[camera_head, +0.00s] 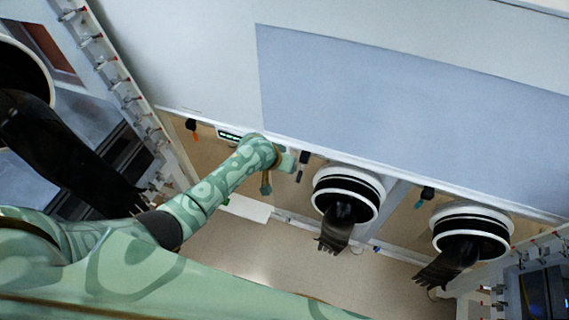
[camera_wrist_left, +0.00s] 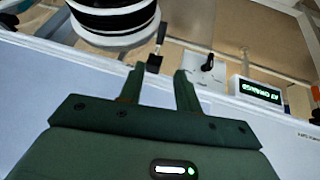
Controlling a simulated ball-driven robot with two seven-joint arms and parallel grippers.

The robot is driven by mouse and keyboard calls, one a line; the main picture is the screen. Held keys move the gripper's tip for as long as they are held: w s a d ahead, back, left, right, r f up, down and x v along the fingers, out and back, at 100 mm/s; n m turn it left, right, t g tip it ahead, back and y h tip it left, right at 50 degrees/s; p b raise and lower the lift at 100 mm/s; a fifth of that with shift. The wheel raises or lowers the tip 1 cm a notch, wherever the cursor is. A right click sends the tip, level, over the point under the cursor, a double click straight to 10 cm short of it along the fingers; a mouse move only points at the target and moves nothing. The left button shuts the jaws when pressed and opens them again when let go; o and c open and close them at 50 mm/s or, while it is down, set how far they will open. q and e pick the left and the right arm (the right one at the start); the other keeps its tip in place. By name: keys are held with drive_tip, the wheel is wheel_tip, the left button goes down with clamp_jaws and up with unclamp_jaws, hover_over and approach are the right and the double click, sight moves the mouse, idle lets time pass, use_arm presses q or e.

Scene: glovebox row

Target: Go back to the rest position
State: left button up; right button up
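My left gripper (camera_head: 279,174) is at the end of the green patterned arm that comes in from the left in the head view. It is near the lower edge of the pale wall panel, left of a white-ringed glove port (camera_head: 348,195). In the left wrist view the two fingers of my left gripper (camera_wrist_left: 159,70) stand apart with nothing held between them. A small black-handled item (camera_wrist_left: 154,63) shows beyond the gap. My right gripper is not in view.
A second glove port (camera_head: 470,232) is at the right; both have black gloves hanging. A large black glove (camera_head: 70,150) is at the far left. A small display with green text (camera_wrist_left: 260,92) is near my left gripper. The beige floor (camera_head: 250,250) looks clear.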

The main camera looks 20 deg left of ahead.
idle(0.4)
use_arm(q)
drive_tip(key=s+a+f+m+y+b, duration=0.1)
drive_tip(key=s+a+f+b, duration=0.1)
drive_tip(key=s+f, duration=0.35)
drive_tip(key=s+a+f+b, duration=0.2)
drive_tip(key=s+a+f, duration=0.1)
drive_tip(key=f, duration=0.6)
drive_tip(key=s+a+f+m+y+b, duration=0.1)
drive_tip(key=s+a+f+b, duration=0.15)
drive_tip(key=s+f, duration=0.4)
drive_tip(key=s+f+g+b, duration=0.1)
drive_tip(key=s+f+b, duration=0.2)
drive_tip(key=s+f, duration=0.3)
drive_tip(key=s+a+f+g+b, duration=0.1)
drive_tip(key=s+f, duration=0.6)
drive_tip(key=s, duration=0.9)
drive_tip(key=s+f+g+b, duration=0.2)
drive_tip(key=s+f+b, duration=0.2)
drive_tip(key=s, duration=0.8)
wheel_tip(320, 180, down, 3)
drive_tip(key=shift+a+r+m+g+y+b, duration=0.1)
drive_tip(key=shift+a+m+g+y+b, duration=0.2)
drive_tip(key=shift+m+g+b, duration=0.1)
